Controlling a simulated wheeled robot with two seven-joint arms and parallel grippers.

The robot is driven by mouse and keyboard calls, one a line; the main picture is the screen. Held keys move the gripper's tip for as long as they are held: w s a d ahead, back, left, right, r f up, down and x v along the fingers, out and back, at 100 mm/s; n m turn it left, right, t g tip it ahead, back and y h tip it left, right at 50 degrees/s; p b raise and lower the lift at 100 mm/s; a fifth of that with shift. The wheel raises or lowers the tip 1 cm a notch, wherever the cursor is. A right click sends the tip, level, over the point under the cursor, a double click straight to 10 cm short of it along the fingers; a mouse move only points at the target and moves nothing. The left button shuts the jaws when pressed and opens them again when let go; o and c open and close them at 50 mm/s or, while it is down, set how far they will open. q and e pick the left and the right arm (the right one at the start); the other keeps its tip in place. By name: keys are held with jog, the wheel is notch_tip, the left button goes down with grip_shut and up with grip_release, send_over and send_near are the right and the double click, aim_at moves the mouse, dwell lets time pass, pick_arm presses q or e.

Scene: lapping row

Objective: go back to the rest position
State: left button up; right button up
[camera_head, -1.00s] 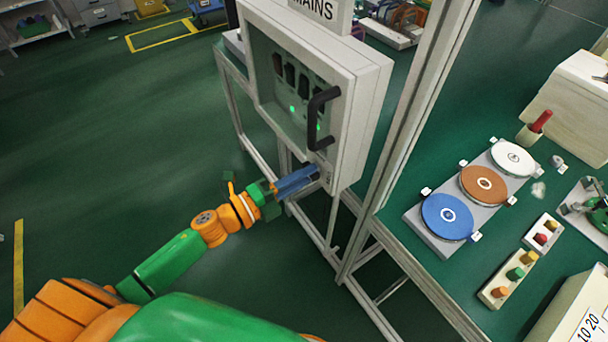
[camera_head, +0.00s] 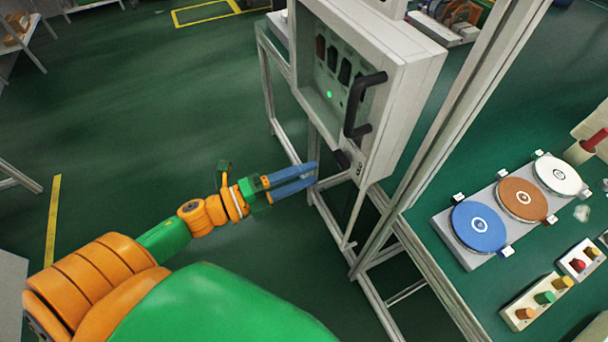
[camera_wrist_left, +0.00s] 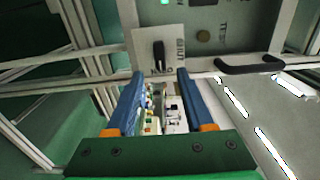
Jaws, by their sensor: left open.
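My left gripper (camera_head: 312,178) is open and empty, its two blue fingers apart, left of the mains cabinet (camera_head: 408,75) and clear of it. In the left wrist view the open fingers (camera_wrist_left: 155,75) frame a small plate with a black handle (camera_wrist_left: 158,55) on the cabinet. The cabinet has a large black door handle (camera_head: 357,105) and a lit green lamp (camera_head: 329,95). A small black knob (camera_head: 341,158) shows at its lower edge. My right gripper is not in view.
A metal frame post (camera_head: 450,130) stands right of the cabinet. Beyond it, a green bench holds a grey base with blue (camera_head: 478,227), brown (camera_head: 521,199) and white (camera_head: 556,175) discs, and a block with coloured buttons (camera_head: 537,301). The green floor (camera_head: 130,120) at left is clear.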

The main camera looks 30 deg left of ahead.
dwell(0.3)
pick_arm(q)
jog(key=a+f+n+y, duration=0.7)
jog(key=f+n, duration=0.2)
jog(key=f, duration=0.3)
jog(key=s+a+f+n+g+y, duration=0.15)
jog(key=s+f+n, duration=0.25)
jog(key=f, duration=0.4)
jog(key=s+a+f+n+g+y, duration=0.1)
jog(key=s+f+n+g+y, duration=0.2)
jog(key=f, duration=0.5)
jog(key=s+d+f+n+g, duration=0.3)
jog(key=s+f, duration=0.3)
jog(key=s, duration=0.4)
jog(key=s+d+f+n+g, duration=0.4)
jog(key=s+f+g, duration=0.1)
jog(key=s, duration=0.6)
jog(key=shift+f+g, duration=0.35)
jog(key=shift+f, duration=0.3)
